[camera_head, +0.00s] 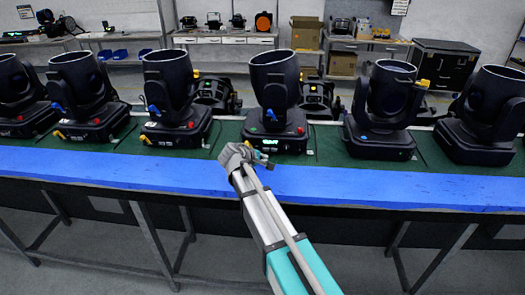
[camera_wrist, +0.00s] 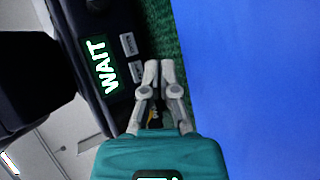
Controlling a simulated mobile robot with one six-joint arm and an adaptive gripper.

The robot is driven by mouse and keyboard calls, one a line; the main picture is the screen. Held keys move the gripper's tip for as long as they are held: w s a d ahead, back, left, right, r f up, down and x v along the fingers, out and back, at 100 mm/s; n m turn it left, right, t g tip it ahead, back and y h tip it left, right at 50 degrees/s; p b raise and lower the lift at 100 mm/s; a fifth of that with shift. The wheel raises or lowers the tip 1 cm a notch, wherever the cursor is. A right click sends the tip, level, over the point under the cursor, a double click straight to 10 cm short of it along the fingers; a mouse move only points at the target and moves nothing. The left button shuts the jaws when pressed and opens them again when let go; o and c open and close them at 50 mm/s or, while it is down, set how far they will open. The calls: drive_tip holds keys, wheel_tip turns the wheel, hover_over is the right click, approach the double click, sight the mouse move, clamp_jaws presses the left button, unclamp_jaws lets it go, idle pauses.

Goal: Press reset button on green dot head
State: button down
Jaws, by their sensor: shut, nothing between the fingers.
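The moving head with a small green dot (camera_head: 270,114) on its dark body (camera_head: 274,80) stands upright, just behind my gripper in the head view. Its base (camera_head: 268,142) has a lit green display and a red part (camera_head: 300,131). In the wrist view, a lit display reading WAIT (camera_wrist: 105,67) sits beside two small light-grey buttons, one higher (camera_wrist: 128,43) and one lower (camera_wrist: 136,71). Their labels are too small to read. My gripper (camera_wrist: 159,68) is shut and empty, its tips close to the lower button; contact cannot be told. It also shows in the head view (camera_head: 262,158).
Similar dark heads stand along the green bench surface, including one to the left (camera_head: 170,85) and one to the right (camera_head: 388,95). A blue strip (camera_head: 400,187) runs along the bench's front edge and is clear. Cases and boxes stand behind.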

sight(263, 170)
drive_tip(key=shift+s, duration=1.5)
